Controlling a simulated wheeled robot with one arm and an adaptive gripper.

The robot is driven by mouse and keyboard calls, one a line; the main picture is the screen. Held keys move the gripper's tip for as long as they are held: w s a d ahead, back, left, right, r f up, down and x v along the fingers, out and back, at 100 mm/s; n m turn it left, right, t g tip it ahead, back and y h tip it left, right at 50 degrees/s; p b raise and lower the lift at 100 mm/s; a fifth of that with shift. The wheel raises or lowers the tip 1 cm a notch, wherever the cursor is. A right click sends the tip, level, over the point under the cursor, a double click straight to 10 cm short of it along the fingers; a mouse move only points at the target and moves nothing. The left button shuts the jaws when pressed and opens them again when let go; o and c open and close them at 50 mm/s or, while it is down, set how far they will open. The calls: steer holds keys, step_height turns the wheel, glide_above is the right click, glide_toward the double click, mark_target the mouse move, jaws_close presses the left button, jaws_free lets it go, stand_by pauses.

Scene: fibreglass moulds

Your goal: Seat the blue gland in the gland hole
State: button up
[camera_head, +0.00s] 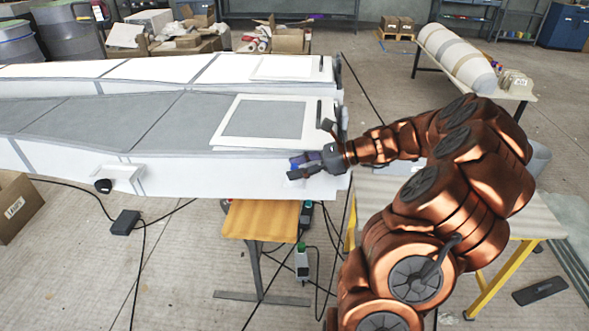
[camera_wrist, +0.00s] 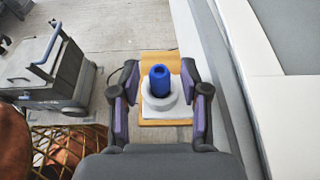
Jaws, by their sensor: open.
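The blue gland (camera_wrist: 159,79) stands upright in the middle of a round white collar (camera_wrist: 161,103) on a white block in the wrist view. Its lower end is hidden inside the collar, so I cannot tell how deep it sits. In the head view a bit of blue (camera_head: 293,163) shows at the side of the white mould. My gripper (camera_wrist: 160,70) is open, with one finger on each side of the gland and a gap on both sides. In the head view my gripper (camera_head: 305,162) is at the mould's near wall, close to its right end.
The long white mould (camera_head: 200,176) runs to the left, with a framed grey panel (camera_head: 262,117) on top. An orange-topped wooden stand (camera_head: 262,220) is below the gripper. Cables lie on the floor. A grey cart (camera_wrist: 50,70) stands left in the wrist view.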

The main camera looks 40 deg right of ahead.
steer(key=b+v, duration=0.1)
steer(key=v, duration=1)
steer(key=s+a+n+g+h, duration=0.1)
steer(key=s+a+n+g, duration=0.2)
steer(key=a, duration=0.6)
steer(key=a+n+g, duration=0.3)
steer(key=a+n, duration=0.3)
steer(key=a, duration=0.2)
steer(key=s+a+n+g+h, duration=0.15)
steer(key=a+n, duration=0.25)
steer(key=a, duration=0.5)
steer(key=s+a+f+n+g+h, duration=0.1)
steer(key=s+f+n+h, duration=0.2)
steer(key=s+n, duration=0.3)
steer(key=s+a+f+n+g+h, duration=0.2)
steer(key=s+n, duration=0.5)
steer(key=s, duration=0.5)
steer(key=shift+s+f+h, duration=0.4)
steer(key=shift+f+h, duration=0.45)
steer(key=shift+h, duration=0.5)
steer(key=shift+a, duration=0.15)
step_height(320, 180, up, 6)
steer(key=p, duration=0.6)
